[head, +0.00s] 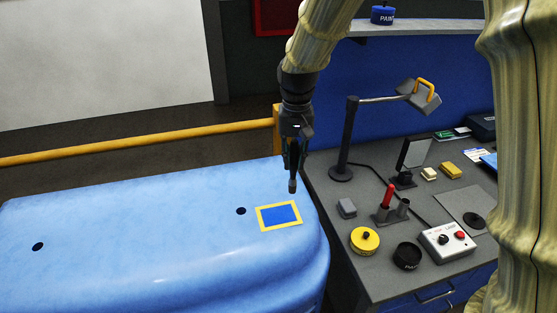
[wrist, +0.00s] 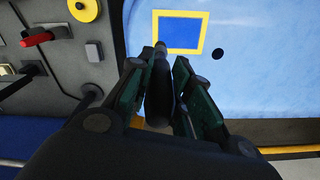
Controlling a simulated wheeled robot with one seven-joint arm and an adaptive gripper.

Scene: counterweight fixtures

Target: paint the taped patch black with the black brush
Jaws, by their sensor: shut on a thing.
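The taped patch (head: 280,216) is a darker blue rectangle framed in yellow tape on the light blue rounded body. It also shows in the wrist view (wrist: 180,32), with no black seen on it. My gripper (head: 294,160) is shut on the black brush (wrist: 160,88), which hangs tip down. In the head view the brush's dark end (head: 292,186) appears just above the patch's upper right corner. In the wrist view its end lies near the patch's lower left edge. I cannot tell the exact gap. A black paint pot (head: 407,257) stands on the grey bench.
A yellow rail (head: 130,144) runs behind the blue body. The body's top is otherwise clear, with two dark holes.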

